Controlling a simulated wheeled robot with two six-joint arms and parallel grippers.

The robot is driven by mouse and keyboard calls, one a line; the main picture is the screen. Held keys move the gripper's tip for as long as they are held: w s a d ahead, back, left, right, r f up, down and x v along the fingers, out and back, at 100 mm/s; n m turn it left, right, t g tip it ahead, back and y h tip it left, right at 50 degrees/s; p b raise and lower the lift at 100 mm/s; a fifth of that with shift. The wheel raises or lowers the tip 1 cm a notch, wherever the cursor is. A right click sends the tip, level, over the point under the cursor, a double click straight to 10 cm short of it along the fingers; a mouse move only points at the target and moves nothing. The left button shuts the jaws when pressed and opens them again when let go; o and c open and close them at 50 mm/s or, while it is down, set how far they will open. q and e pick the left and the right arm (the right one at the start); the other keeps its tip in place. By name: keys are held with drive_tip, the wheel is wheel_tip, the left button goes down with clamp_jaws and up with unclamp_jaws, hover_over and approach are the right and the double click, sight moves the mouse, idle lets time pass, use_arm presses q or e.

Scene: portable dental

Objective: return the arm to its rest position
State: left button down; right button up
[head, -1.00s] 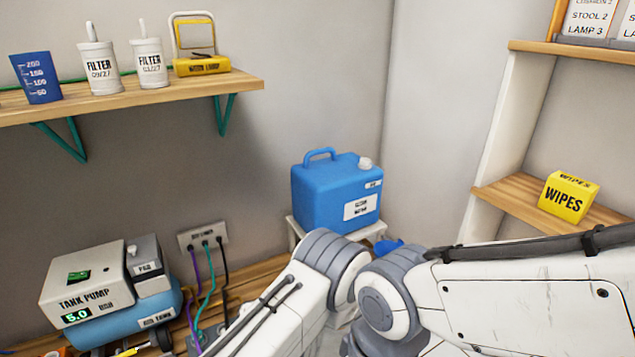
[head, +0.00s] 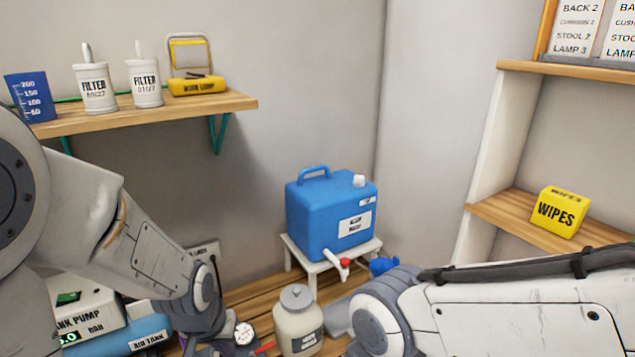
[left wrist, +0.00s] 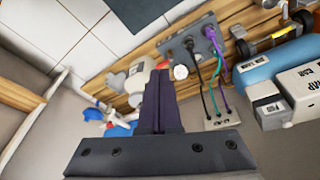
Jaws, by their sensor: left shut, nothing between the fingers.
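My left arm comes in from the left in the head view, over the tank pump, with its gripper (head: 212,346) low by the bottom edge. In the left wrist view the dark fingers of my left gripper (left wrist: 159,82) lie together, shut, with nothing between them. My right arm (head: 520,295) comes in from the right, bent at a grey joint near the bottom middle. Its gripper is out of view.
A blue jug (head: 330,212) with a red-and-white tap stands on a white stool (head: 307,262). A cream jar (head: 296,325) stands in front. The tank pump (head: 88,315) is left, partly hidden by my arm. Shelves hold filters (head: 95,90) and yellow wipes (head: 558,212).

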use_arm(q)
drive_tip(key=s+d+r+m+g+p, duration=0.3)
drive_tip(key=s+d+r+m+p, duration=0.5)
drive_tip(key=s+d+r, duration=0.6)
wheel_tip(320, 180, up, 38)
drive_tip(key=s+a+p, duration=0.2)
drive_tip(key=p, duration=3.5)
drive_tip(key=shift+r+h, duration=0.15)
drive_tip(key=shift+h, duration=0.15)
